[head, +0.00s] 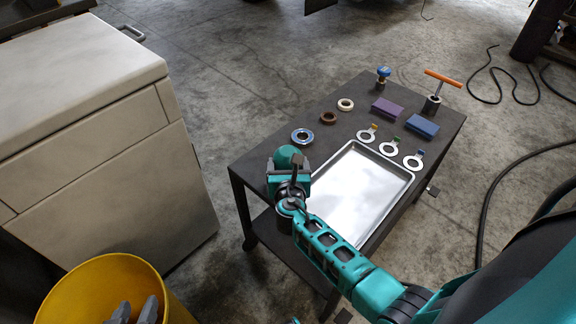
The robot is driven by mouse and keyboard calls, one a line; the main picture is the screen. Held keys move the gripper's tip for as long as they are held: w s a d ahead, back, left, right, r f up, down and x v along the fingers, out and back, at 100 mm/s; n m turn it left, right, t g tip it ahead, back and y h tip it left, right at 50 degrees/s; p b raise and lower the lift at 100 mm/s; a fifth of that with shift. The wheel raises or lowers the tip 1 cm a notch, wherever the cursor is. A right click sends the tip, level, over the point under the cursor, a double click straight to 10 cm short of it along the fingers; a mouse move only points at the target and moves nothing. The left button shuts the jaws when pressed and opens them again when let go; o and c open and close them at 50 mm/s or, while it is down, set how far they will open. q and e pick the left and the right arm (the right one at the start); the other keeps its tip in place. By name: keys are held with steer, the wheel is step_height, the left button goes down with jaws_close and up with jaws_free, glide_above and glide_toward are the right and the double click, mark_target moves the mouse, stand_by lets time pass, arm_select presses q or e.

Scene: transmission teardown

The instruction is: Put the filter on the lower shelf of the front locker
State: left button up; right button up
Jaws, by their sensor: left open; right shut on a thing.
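My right gripper (291,176) is over the left front corner of the dark table. It is shut on a green rounded thing (287,155), which looks like the filter; the gripper covers much of it. A pale cabinet (95,110) stands at the left. I cannot tell whether it is the front locker, and no lower shelf of it shows.
The dark table (250,165) has a lower shelf and bears a metal tray (360,185), several rings, a purple block (387,107), a blue block (422,125) and an orange-handled tool (442,78). The yellow bin (100,275) stands before the cabinet. Cables lie on the floor at right.

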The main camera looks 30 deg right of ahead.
steer(key=c, duration=0.5)
steer(key=shift+c, duration=0.6)
steer(key=shift+r, duration=0.1)
steer(key=shift+r, duration=0.1)
